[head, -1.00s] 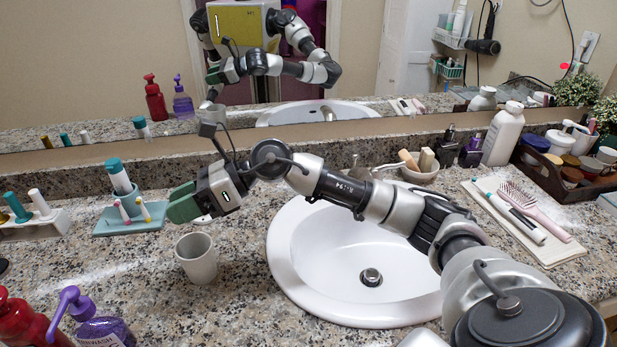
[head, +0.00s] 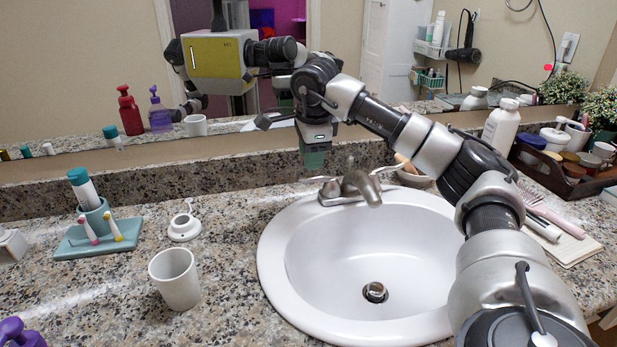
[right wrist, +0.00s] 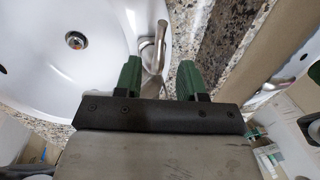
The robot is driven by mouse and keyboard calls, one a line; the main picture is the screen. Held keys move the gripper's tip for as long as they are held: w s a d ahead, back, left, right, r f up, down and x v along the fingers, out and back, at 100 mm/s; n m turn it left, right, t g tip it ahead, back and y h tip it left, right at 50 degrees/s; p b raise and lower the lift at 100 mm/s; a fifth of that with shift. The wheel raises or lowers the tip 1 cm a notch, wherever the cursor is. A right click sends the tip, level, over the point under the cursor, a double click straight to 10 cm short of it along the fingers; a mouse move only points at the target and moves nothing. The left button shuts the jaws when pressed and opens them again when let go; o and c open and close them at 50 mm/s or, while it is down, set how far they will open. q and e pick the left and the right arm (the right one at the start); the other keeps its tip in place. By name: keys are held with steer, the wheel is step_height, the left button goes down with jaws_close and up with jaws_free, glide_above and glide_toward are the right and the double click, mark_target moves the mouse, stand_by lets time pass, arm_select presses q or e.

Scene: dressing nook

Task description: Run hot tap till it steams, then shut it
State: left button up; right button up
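The metal tap (head: 362,187) stands at the back rim of the white sink (head: 272,262), its spout pointing toward the front. No water stream or steam shows. A lever (head: 318,179) is at the left of its base. My right gripper (head: 314,162) points down just above that left lever. In the right wrist view its two green fingers (right wrist: 159,68) are spread apart, with part of the tap (right wrist: 150,55) showing beyond and between them. Whether a finger touches the lever cannot be told. My left gripper is out of view.
A white cup (head: 175,280) stands on the counter left of the sink. Behind it are a small white round holder (head: 184,228) and a teal toothbrush stand (head: 75,243). A bottle (head: 501,127) and a dark tray (head: 560,180) stand at the right. The mirror is close behind the tap.

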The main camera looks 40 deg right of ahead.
mark_target(309, 179)
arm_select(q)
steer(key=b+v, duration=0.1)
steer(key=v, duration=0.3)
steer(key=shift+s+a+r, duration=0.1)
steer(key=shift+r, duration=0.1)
arm_select(e)
steer(key=f, duration=0.3)
steer(key=w+f, duration=0.1)
steer(key=f, duration=0.1)
steer(key=shift+d+f, duration=0.3)
steer(key=shift+f, duration=0.05)
jaws_close()
